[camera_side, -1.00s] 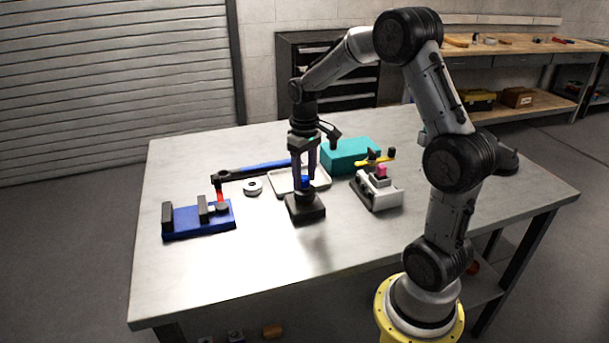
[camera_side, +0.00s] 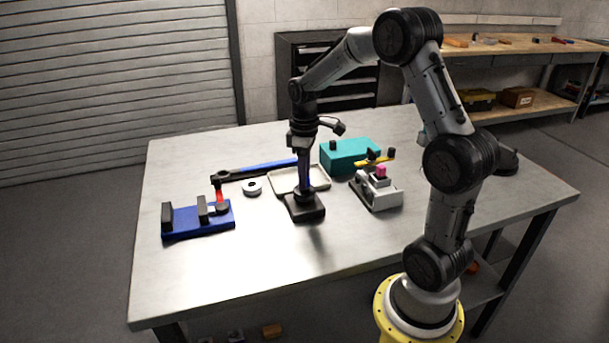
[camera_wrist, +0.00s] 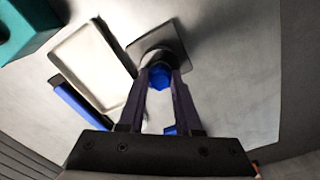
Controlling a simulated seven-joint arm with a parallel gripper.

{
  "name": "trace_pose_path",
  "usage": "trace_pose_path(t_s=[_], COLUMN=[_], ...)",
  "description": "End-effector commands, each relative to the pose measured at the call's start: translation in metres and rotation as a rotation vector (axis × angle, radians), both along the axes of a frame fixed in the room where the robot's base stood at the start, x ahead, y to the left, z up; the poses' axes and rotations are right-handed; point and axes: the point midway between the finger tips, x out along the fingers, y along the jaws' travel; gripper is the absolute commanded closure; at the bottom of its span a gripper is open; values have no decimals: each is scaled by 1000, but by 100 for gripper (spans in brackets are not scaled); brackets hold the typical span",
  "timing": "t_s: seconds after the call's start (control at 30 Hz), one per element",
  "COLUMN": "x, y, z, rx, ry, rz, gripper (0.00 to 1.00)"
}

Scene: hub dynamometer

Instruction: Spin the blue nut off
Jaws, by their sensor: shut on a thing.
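The blue nut (camera_wrist: 159,77) sits on top of a dark post with a square base, between my fingertips in the wrist view. My gripper (camera_wrist: 160,80) is shut on the nut, with one finger on each side, and points straight down. In the side view my gripper (camera_side: 304,187) stands upright over the dark base (camera_side: 307,212), and its fingers hide the nut. The base also shows in the wrist view (camera_wrist: 181,37), flat on the table. The thread under the nut cannot be made out.
A shallow white tray (camera_side: 277,190) lies just behind the base. A long wrench with a blue handle (camera_side: 265,167), a grey ring (camera_side: 252,188) and a blue fixture (camera_side: 200,225) are at left. A teal box (camera_side: 350,157) and a white fixture (camera_side: 383,198) are at right. The front table is clear.

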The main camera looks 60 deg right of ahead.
Motion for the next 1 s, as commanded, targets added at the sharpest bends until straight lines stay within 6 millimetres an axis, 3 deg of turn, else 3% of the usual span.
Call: trace_pose_path(t_s=[0.53, 1.0], x=[1, 1], y=[3, 1], z=[1, 17], rx=[6, 1], ry=[-2, -1], rz=[695, 678], gripper=[100, 100])
